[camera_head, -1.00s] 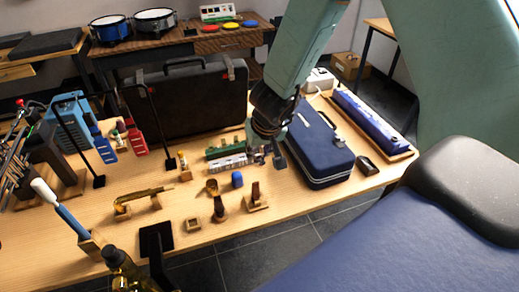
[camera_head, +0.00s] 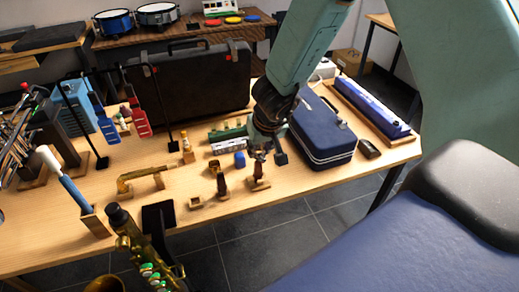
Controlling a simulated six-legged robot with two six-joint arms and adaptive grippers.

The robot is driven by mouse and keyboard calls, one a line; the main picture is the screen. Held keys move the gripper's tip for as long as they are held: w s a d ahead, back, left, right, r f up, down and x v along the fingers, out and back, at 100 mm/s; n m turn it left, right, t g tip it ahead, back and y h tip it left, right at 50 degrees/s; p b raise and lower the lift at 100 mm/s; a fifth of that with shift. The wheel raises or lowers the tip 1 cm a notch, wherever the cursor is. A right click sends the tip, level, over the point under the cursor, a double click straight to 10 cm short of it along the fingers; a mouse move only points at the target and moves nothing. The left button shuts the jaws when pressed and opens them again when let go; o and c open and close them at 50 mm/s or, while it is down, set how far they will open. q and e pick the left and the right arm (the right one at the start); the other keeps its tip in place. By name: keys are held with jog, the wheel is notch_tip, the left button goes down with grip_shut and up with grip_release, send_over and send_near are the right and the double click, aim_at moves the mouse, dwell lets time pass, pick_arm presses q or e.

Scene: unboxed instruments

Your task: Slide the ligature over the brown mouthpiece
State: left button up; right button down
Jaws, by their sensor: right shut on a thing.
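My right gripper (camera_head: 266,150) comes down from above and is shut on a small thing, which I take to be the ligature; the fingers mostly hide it. It is directly above a brown mouthpiece (camera_head: 257,171), which stands upright on a small wooden block (camera_head: 261,184). The gap between them looks small; whether they touch, I cannot tell. A second, darker mouthpiece (camera_head: 221,184) stands to its left. A small gold-brown ring-like piece (camera_head: 214,166) sits behind that one. My left gripper is out of view.
A blue cap-like piece (camera_head: 239,159) stands close by on the table (camera_head: 300,190). A blue case (camera_head: 322,135) is right of the gripper, and a large black case (camera_head: 190,90) stands behind. A saxophone (camera_head: 145,255) is at the front left. The front right tabletop is clear.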

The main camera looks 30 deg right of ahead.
jog(key=shift+s+a+r, duration=0.15)
jog(key=shift+a+r, duration=0.05)
jog(key=shift+a, duration=0.05)
jog(key=shift+d+f, duration=0.15)
jog(key=shift+d, duration=0.05)
jog(key=shift+p, duration=0.3)
jog(key=shift+a, duration=0.1)
dwell(0.3)
jog(key=shift+a, duration=0.1)
dwell(0.3)
